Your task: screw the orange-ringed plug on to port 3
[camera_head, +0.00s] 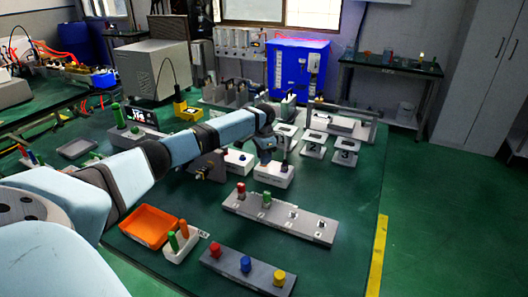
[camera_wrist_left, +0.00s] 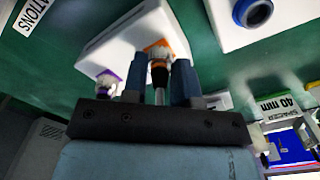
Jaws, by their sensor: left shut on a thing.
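My left gripper (camera_head: 265,152) reaches down over a white holder block (camera_head: 272,177) in the middle of the table. In the left wrist view its two blue fingers (camera_wrist_left: 160,85) are shut on the orange-ringed plug (camera_wrist_left: 159,72), which has a dark body and a metal shaft. Orange shows at the plug's far end, against the white block (camera_wrist_left: 118,40); I cannot tell if the plug is still seated. A purple-marked plug (camera_wrist_left: 108,82) stands on the same block. The stand marked 3 (camera_head: 344,157) is to the right, apart from the gripper. My right gripper is not in view.
Stands marked 1 and 2 (camera_head: 313,147) are left of stand 3. A grey strip (camera_head: 280,218) with red and green pegs lies in front. A blue-ringed white block (camera_head: 237,162) is beside the gripper. An orange tray (camera_head: 150,226) is at the front left. The right table edge is clear.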

